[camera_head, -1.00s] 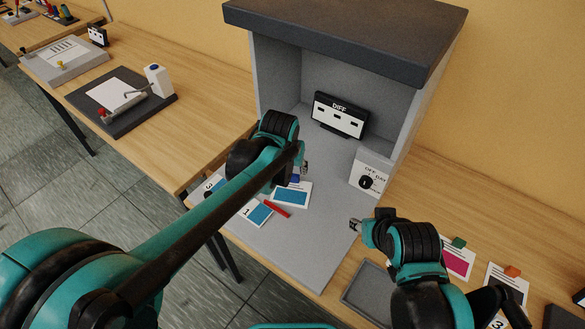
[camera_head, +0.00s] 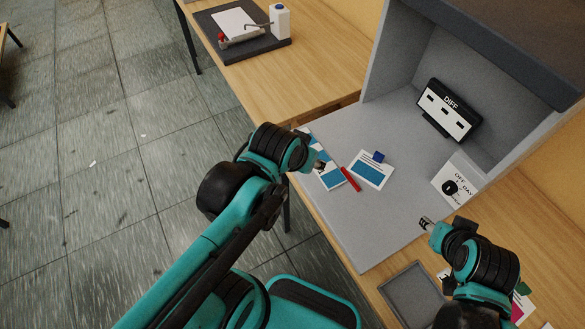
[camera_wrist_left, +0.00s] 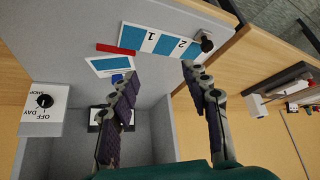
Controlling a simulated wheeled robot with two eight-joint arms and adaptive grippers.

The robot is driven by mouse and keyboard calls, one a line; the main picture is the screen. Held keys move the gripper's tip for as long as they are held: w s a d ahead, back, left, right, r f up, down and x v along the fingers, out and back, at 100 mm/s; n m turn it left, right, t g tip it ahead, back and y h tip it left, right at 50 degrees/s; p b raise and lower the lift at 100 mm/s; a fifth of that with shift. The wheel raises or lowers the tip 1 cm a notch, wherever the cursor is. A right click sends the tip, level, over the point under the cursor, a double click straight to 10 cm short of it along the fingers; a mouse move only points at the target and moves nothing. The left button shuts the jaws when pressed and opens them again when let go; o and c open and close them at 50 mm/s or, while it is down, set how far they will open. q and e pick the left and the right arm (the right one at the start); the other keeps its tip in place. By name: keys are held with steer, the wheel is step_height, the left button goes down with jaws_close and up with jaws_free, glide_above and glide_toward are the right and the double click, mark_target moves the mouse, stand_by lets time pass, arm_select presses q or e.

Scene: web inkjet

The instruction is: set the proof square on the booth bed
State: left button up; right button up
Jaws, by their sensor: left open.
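The booth bed (camera_head: 375,230) is a grey slab under a hood. A white card with a blue patch (camera_head: 367,174), likely the proof square, lies flat on it with a small blue block (camera_head: 379,156) at its edge. In the left wrist view the card (camera_wrist_left: 108,66) and block (camera_wrist_left: 117,78) lie beyond one finger, apart from the jaws. Blue-and-white pieces marked 1 and 2 (camera_wrist_left: 165,43) lie near the bed's edge. My left gripper (camera_wrist_left: 160,78) is open and empty, left of the cards. My right gripper (camera_head: 427,223) hangs by the bed's right edge; its jaws are too small to judge.
A red stick (camera_head: 350,179) lies between the cards. A DIFF panel (camera_head: 447,110) and a white dial box (camera_head: 458,182) stand at the booth's back and right. A grey tray (camera_head: 412,293) sits on the table in front. The bed's front middle is clear.

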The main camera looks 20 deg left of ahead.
arm_select(q)
steer(key=shift+n+t, duration=0.3)
steer(key=s, duration=0.1)
steer(key=s+a+f, duration=0.1)
steer(key=s+a, duration=0.1)
steer(key=shift+s+a+f, duration=0.2)
steer(key=shift+s+f, duration=0.05)
steer(key=shift+f, duration=0.1)
stand_by(2.4)
